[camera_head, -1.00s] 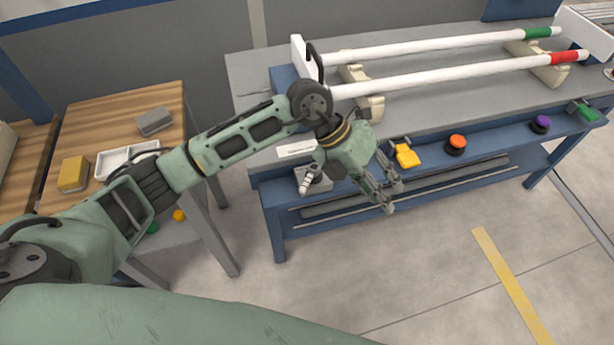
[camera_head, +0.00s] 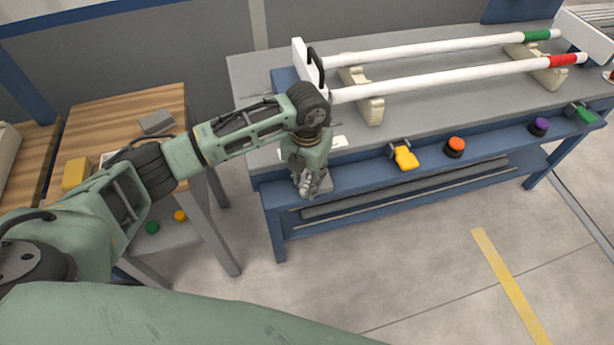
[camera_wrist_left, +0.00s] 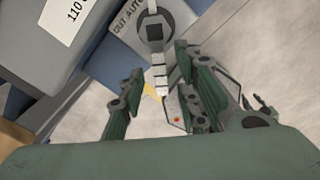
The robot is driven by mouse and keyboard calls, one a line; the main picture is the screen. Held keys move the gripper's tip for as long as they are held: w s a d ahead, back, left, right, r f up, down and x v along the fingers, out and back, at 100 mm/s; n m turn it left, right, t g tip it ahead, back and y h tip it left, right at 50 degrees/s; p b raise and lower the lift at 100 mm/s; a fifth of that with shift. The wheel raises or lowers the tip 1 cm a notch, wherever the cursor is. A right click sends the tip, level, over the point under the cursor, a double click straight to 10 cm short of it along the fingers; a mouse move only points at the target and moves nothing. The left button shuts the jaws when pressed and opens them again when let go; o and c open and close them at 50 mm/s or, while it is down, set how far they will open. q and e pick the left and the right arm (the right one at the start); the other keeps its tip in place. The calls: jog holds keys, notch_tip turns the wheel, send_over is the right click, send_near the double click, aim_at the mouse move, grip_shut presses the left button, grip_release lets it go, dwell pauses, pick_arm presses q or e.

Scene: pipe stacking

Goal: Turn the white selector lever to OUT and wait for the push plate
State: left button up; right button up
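My left gripper (camera_head: 312,188) is over the left end of the bench's front rail. In the left wrist view its two fingers (camera_wrist_left: 158,100) are apart. The white selector lever (camera_wrist_left: 158,72) shows between them, pointing down in that picture from a dark round hub. The plate behind it reads "OUT AUTO". I cannot tell whether a finger touches the lever. In the head view the gripper hides the selector. The white push plate (camera_head: 302,62) stands upright at the left ends of the two pipes. My right gripper is not in view.
Two white pipes, one with a green band (camera_head: 537,35) and one with a red band (camera_head: 563,60), rest on beige supports (camera_head: 370,108). A yellow lever (camera_head: 405,157), an orange button (camera_head: 455,146) and a purple button (camera_head: 539,126) line the front rail. A wooden-topped table (camera_head: 100,115) stands left.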

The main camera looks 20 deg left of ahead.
pick_arm(q)
jog(key=shift+f, duration=0.1)
grip_shut()
jog(key=shift+w, duration=0.1)
dwell(0.5)
